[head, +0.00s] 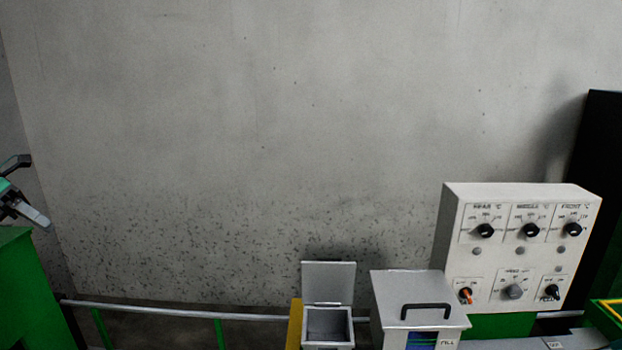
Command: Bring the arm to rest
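My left gripper (32,213) shows only in part at the left edge of the head view. Its light grey tip points down and right, above a green block. Whether its fingers are apart cannot be made out. It is far from the boxes and the control panel, and nothing is seen held in it. My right gripper is not in view. No blue cable can be made out.
A white control panel (452,235) with several knobs stands at the right. Left of it are a lidded grey box with a black handle (426,312) and an open grey box (329,283). A grey rail (180,311) runs along the wall. A green block (30,290) stands lower left.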

